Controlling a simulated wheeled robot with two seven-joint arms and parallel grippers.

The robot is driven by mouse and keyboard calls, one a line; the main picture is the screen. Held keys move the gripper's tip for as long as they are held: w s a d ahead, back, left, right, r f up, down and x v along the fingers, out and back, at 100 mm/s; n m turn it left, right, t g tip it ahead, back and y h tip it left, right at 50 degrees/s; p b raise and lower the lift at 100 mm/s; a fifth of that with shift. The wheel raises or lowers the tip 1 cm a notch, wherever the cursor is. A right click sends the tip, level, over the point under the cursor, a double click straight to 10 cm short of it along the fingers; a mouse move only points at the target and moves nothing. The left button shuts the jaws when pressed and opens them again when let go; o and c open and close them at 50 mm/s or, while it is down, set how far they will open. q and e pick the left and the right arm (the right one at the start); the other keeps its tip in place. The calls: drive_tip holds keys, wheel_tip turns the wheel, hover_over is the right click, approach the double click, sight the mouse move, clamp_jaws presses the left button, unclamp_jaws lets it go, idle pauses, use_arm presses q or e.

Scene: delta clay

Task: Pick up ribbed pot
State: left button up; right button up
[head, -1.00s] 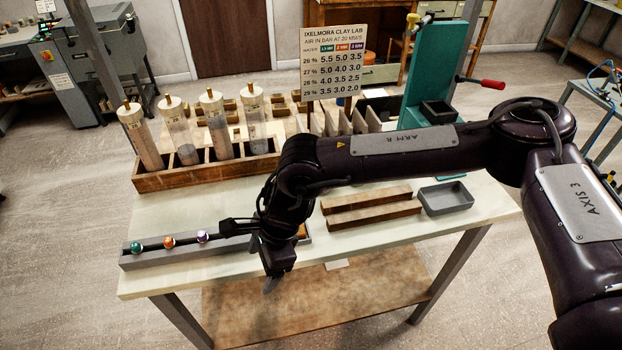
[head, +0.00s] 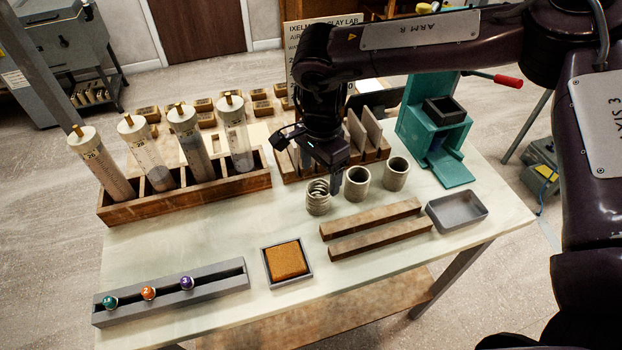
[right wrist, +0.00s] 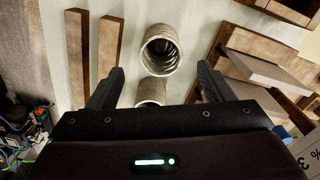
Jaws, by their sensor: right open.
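The ribbed pot (head: 318,197) is a small grey-beige cylinder with raised rings. It stands upright at the left end of a row of three pots on the pale table. In the right wrist view it shows as an open, ringed mouth (right wrist: 160,48) ahead of and between the fingers. My right gripper (head: 336,181) is open and empty, above and close beside the ribbed pot. I cannot tell whether a finger touches it. In the right wrist view the open fingers of the right gripper (right wrist: 161,70) spread wide. My left gripper is not in view.
A middle pot (head: 356,184) and a right pot (head: 396,174) stand close by. A slotted wooden rack (head: 375,156) is behind, and two wooden bars (head: 375,230) lie in front. A teal press (head: 432,135) stands right. The table left of the ribbed pot is clear.

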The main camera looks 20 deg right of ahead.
drive_tip(key=p, duration=0.3)
hover_over(319, 192)
drive_tip(key=s, duration=0.3)
drive_tip(key=f, duration=0.4)
drive_tip(key=shift+w+a+f, duration=0.25)
drive_tip(key=shift+a+f, duration=0.05)
drive_tip(key=shift+a, duration=0.1)
drive_tip(key=shift+w+f, duration=0.25)
drive_tip(key=shift+f, duration=1.2)
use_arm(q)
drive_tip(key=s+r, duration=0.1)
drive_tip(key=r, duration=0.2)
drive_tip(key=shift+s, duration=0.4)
use_arm(e)
drive_tip(key=c, duration=1.1)
drive_tip(key=shift+o, duration=0.2)
drive_tip(key=shift+r, duration=0.1)
